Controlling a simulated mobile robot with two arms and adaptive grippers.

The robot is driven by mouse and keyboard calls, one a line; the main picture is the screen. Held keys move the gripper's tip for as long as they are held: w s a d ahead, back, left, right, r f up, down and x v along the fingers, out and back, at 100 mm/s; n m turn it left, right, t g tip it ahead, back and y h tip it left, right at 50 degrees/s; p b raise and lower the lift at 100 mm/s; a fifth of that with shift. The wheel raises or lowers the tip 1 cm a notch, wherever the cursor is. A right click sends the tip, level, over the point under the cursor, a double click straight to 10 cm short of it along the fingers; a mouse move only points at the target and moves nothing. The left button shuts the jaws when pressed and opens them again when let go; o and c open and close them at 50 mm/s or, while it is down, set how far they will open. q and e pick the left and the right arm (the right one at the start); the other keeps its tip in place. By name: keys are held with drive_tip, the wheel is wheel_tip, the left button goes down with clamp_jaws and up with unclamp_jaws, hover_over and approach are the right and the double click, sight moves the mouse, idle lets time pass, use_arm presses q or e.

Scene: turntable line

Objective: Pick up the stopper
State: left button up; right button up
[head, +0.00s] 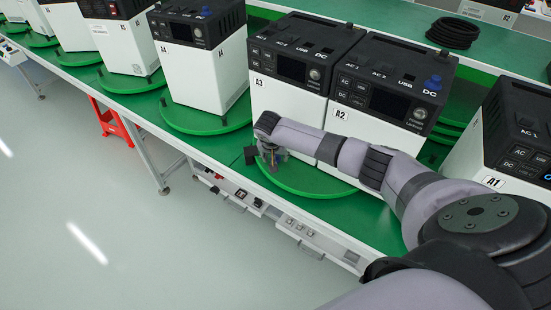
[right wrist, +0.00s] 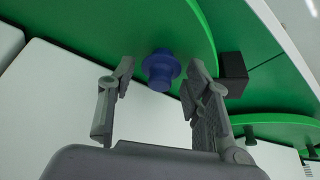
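The blue stopper (right wrist: 161,66) is on the green turntable near its curved edge in the right wrist view. It has a wide flange and a narrower knob. My right gripper (right wrist: 158,76) is open, with one grey finger on each side of the stopper, which shows in the gap at the fingertips. I see no clear contact. In the head view my right gripper (head: 270,158) points down beside unit A3 (head: 288,105), at the turntable's front rim; the stopper cannot be made out there. My left gripper is not in view.
A small black block (right wrist: 233,73) is close to the right finger; it also shows in the head view (head: 250,155). Unit A2 (head: 355,130) stands under my arm, with a blue knob (head: 434,83) on top. Unit A4 (head: 195,75) is to the left.

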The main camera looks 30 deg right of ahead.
drive_tip(key=c, duration=0.7)
drive_tip(key=shift+o, duration=0.2)
drive_tip(key=shift+r, duration=0.1)
wheel_tip(320, 180, up, 20)
drive_tip(key=shift+f+b, duration=0.1)
drive_tip(key=shift+b, duration=1.15)
